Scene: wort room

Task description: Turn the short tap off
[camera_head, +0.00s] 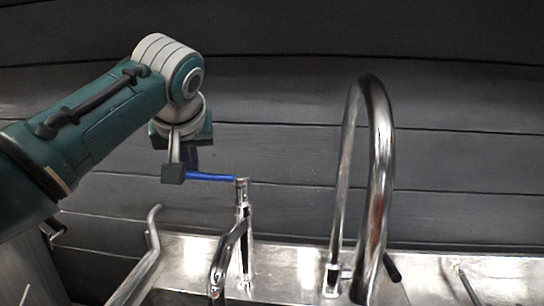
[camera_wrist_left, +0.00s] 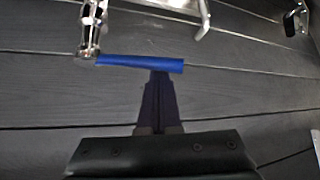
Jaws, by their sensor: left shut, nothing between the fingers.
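The short tap (camera_head: 243,240) is a chrome tap with a bent spout, standing on the steel sink's back ledge. Its blue lever (camera_head: 212,176) points left from the top of the tap, nearly level. In the left wrist view the lever (camera_wrist_left: 140,63) runs right from the chrome tap body (camera_wrist_left: 91,25). My left gripper (camera_head: 173,174) is shut and empty, at the lever's free end. In the left wrist view its fingertips (camera_wrist_left: 160,76) are right at the lever's edge; I cannot tell whether they touch. My right gripper is not in view.
A tall chrome tap (camera_head: 378,150) with a high arched spout stands to the right of the short tap. A bent metal pipe (camera_head: 145,262) rises at the left. The steel sink ledge (camera_head: 300,262) runs below, with a dark plank wall (camera_head: 280,100) behind.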

